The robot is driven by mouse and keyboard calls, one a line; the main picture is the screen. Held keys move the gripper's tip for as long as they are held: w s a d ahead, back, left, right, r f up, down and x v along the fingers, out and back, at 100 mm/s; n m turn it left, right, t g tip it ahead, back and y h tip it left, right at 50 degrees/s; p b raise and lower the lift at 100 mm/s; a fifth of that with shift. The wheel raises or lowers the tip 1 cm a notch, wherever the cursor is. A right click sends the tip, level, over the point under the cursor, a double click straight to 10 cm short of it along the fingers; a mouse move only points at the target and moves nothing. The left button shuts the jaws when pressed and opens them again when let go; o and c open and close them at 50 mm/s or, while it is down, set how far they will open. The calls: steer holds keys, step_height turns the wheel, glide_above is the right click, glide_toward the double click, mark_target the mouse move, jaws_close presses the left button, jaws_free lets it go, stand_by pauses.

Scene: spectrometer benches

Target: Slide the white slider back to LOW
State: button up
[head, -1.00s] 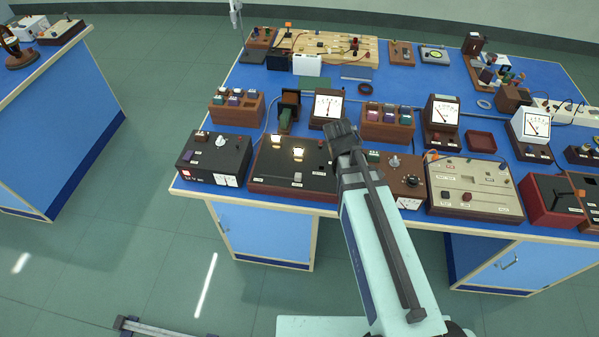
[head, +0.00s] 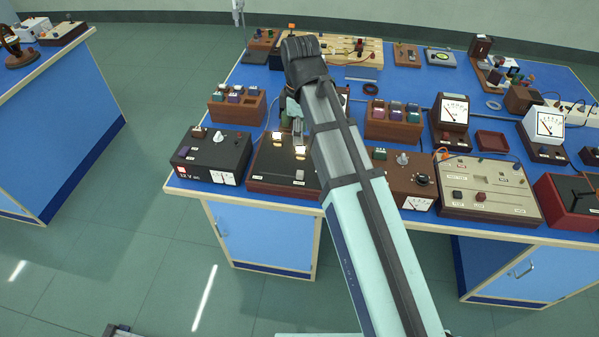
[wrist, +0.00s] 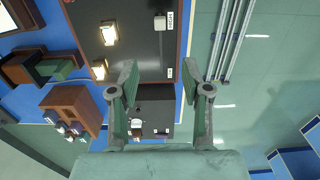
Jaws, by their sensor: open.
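The white slider (head: 299,175) sits on the dark, brown-framed panel (head: 262,172), which has two lit lamps. In the wrist view the slider (wrist: 160,23) shows near the top of the panel (wrist: 128,55), beside a small white label (wrist: 170,20). A second label (wrist: 170,72) lies lower, near the panel's end. The label lettering is too small to read surely. My gripper (wrist: 160,78) is open and empty, its fingers apart over the panel's lower end, away from the slider. In the head view my arm covers the panel's right part and much of the gripper.
A black 12 V box (head: 211,158) stands left of the panel, and a brown meter box (head: 405,178) stands right. A wooden block with plugs (head: 237,106) is behind. The bench's front edge runs close before the panel, with open floor beyond.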

mark_target(300, 172)
step_height(300, 172, down, 16)
steer(key=p, duration=0.2)
steer(key=shift+f+p, duration=0.1)
steer(key=shift+p, duration=0.25)
jaws_close()
